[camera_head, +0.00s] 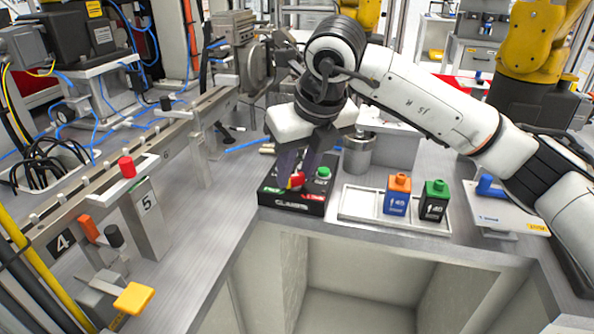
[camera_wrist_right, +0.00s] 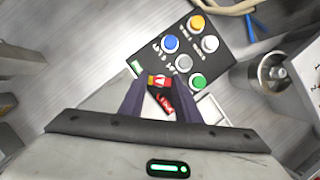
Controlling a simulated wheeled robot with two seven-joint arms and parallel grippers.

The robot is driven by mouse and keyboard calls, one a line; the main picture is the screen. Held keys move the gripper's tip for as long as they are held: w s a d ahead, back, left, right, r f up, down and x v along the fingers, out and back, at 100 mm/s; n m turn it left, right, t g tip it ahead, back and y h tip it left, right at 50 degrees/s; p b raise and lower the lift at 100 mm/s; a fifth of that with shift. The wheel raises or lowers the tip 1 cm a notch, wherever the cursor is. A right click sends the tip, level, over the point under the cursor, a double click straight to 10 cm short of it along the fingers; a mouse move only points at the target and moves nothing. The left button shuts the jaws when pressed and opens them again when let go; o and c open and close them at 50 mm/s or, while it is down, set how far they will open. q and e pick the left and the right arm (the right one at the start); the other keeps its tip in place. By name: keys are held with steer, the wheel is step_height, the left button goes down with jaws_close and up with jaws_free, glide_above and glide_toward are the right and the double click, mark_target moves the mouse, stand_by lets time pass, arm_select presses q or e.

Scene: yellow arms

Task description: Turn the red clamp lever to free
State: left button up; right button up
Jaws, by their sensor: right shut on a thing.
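The red clamp lever (camera_head: 297,180) is on a black box marked "CLAMPS" (camera_head: 268,196) on the grey bench. My right gripper (camera_head: 303,164) reaches down onto it from above, and its dark fingers hide part of the lever. In the right wrist view the fingers (camera_wrist_right: 160,92) stand on either side of the lever (camera_wrist_right: 165,101), which shows red with a white and yellow part at its far end. The gripper is shut on the lever. The lever's exact angle is hard to tell. My left gripper is not in view.
The box carries several buttons, including a green one (camera_head: 323,172) close to the fingers. A white tray with orange (camera_head: 397,194) and green-topped (camera_head: 434,200) blocks stands to the right. A metal cylinder (camera_head: 358,154) stands behind. A rail with levers runs along the left.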

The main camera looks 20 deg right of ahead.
stand_by(0.5)
steer(key=o, duration=1)
steer(key=shift+o, duration=0.2)
steer(key=v, duration=1)
steer(key=shift+r, duration=0.15)
